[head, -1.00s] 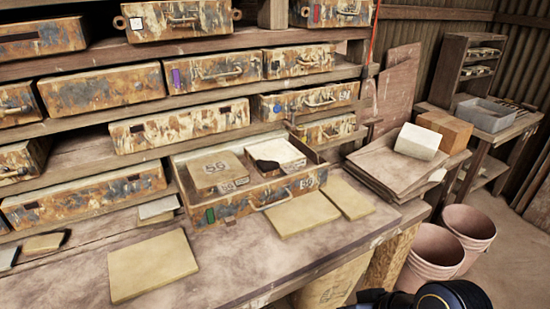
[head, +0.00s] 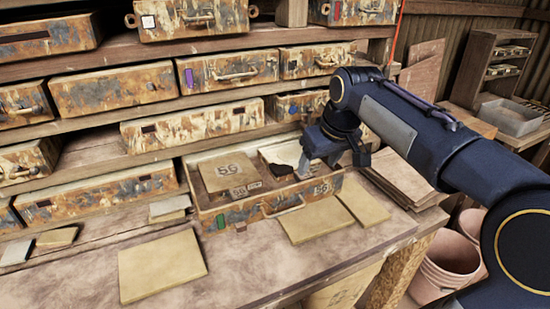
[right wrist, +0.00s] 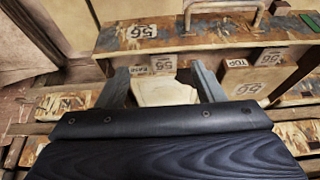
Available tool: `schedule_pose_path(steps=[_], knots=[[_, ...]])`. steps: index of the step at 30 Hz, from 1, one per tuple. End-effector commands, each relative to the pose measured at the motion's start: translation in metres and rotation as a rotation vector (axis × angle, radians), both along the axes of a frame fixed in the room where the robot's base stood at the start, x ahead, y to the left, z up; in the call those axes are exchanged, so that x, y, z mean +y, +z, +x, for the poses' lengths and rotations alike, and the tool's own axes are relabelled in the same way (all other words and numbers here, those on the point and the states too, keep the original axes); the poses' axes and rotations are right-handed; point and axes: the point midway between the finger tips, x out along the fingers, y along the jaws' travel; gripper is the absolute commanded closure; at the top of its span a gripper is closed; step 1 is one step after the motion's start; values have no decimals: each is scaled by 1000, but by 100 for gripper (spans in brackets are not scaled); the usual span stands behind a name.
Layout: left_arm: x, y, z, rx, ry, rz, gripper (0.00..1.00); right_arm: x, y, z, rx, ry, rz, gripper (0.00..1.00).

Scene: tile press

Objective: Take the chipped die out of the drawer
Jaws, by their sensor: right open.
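The open drawer (head: 245,211), a rusty metal one, stands pulled out on the bench. The chipped die (head: 274,156), a pale block with a dark broken patch, lies in its right part, partly hidden by my gripper. A tan die marked 56 (head: 226,172) lies in the left part. My right gripper (head: 320,160) is open, pointing down at the chipped die's right side. In the right wrist view the fingers (right wrist: 164,88) stand either side of the pale chipped die (right wrist: 165,92); I cannot tell whether they touch it. My left gripper is not in view.
Shelves of closed rusty drawers (head: 190,128) rise right behind the open one. Flat tan tiles (head: 160,265) lie on the bench in front, with bare bench between them. Pink buckets (head: 450,258) stand on the floor at right.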

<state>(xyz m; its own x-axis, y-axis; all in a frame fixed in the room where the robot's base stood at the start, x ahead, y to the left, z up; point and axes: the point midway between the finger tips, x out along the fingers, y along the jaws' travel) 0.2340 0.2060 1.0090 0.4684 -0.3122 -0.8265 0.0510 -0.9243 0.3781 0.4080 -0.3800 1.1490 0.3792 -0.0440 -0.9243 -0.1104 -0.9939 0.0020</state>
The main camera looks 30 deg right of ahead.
Motion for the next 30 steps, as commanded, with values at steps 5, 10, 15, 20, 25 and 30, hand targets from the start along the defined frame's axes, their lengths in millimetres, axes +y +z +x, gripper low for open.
schedule_pose_path(steps=[5, 10, 15, 20, 25, 30], knots=[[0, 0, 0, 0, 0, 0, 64, 0, -19, 9, 3, -1, 3, 38], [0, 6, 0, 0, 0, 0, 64, 1, -36, 27, 4, 1, 4, 38], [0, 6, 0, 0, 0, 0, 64, 1, -56, 37, 2, 0, 2, 38], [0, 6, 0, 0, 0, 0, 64, 1, -60, 39, -1, 0, 2, 38], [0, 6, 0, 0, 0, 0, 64, 1, -60, 39, -1, 0, 2, 42], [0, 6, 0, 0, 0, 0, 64, 1, -60, 39, -1, 0, 2, 64]])
